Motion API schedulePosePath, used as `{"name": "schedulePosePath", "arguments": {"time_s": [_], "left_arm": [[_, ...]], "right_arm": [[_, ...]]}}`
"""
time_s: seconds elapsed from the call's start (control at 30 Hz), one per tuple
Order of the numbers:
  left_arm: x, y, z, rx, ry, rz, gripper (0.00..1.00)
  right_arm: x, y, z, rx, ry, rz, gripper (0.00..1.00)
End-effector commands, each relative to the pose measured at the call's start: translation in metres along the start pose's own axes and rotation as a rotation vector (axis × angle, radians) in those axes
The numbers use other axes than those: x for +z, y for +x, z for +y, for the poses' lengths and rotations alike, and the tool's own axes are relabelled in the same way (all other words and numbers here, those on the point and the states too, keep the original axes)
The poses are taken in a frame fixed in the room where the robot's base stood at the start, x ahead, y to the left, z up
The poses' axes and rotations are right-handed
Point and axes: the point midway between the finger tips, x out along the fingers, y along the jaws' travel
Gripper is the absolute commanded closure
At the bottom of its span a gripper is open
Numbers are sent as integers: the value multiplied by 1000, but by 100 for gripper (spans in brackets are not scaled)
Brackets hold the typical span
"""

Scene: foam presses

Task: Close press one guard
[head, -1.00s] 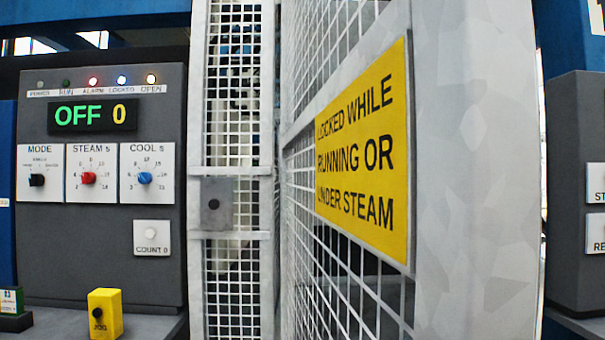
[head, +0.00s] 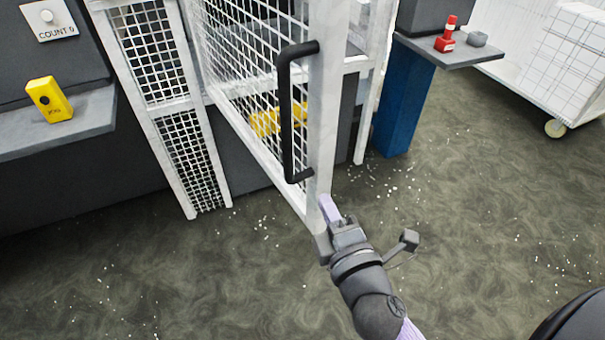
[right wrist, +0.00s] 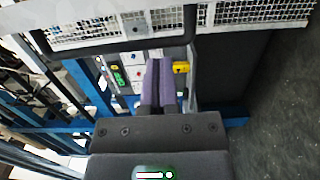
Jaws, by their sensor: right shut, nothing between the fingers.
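The press guard is a white-framed mesh door (head: 262,80), swung open so that it stands out from the press toward me. A black bar handle (head: 285,115) is upright on its free edge. My right gripper (head: 327,207) has purple fingers and is shut and empty. It is at the lower end of the door's free edge, below the handle; I cannot tell whether it touches the frame. In the right wrist view the shut fingers (right wrist: 160,80) point toward the control panel (right wrist: 120,76). My left gripper is not in view.
A fixed mesh panel (head: 160,75) stands left of the door. A yellow jog box (head: 49,99) sits on the left shelf. A right shelf (head: 452,52) holds a red device (head: 445,40). A white cart (head: 565,60) stands at the far right. The speckled floor in front is clear.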

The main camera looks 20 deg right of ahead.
Motion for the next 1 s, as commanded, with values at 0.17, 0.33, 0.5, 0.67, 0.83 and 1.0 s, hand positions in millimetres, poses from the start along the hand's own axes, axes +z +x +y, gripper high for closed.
{"name": "schedulePosePath", "arguments": {"time_s": [0.17, 0.33, 0.5, 0.67, 0.83, 1.0], "left_arm": [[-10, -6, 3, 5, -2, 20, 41], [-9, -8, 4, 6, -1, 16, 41], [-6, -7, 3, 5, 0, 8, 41], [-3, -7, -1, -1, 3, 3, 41], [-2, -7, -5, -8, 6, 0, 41], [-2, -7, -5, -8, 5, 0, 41]], "right_arm": [[0, 33, 0, 1, 1, 1, 100], [0, 67, -1, -1, 3, 0, 100], [0, 88, -3, -3, 5, 1, 100], [0, 94, -3, -5, 5, 1, 100], [0, 94, -3, -5, 5, 1, 100], [1, 94, -3, -5, 4, 3, 100]]}}
